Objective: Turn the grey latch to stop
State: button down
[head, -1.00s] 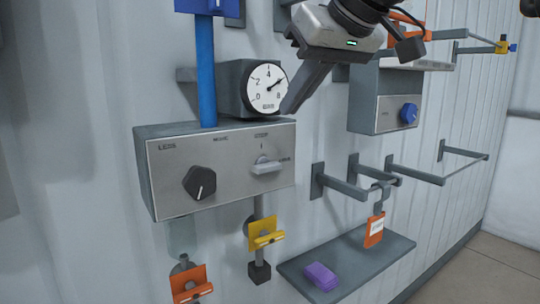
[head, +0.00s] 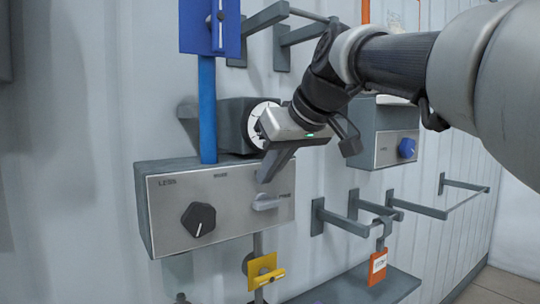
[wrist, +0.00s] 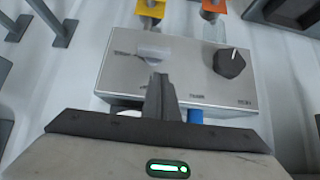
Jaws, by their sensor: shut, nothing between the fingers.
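The grey latch (head: 266,202) is on the right half of the metal control panel (head: 225,193). It lies roughly sideways, with a small label to its right. In the wrist view the latch (wrist: 152,54) shows just beyond my fingers. My gripper (head: 265,178) is shut and empty, its fingertips just above the latch and pointing down at it. In the wrist view my gripper (wrist: 159,78) covers part of the panel. I cannot tell whether the fingertips touch the latch. The panel lettering above the latch is hidden by my gripper.
A black knob (head: 198,219) is on the panel's left half. A round gauge (head: 256,125) stands behind my gripper. A blue post (head: 207,110) rises beside it. Wall hooks (head: 335,215), an orange tag (head: 377,267) and a blue-knob box (head: 398,150) are to the right.

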aim_at(260, 202)
jog(key=shift+s+f, duration=0.1)
jog(key=shift+f, duration=1.75)
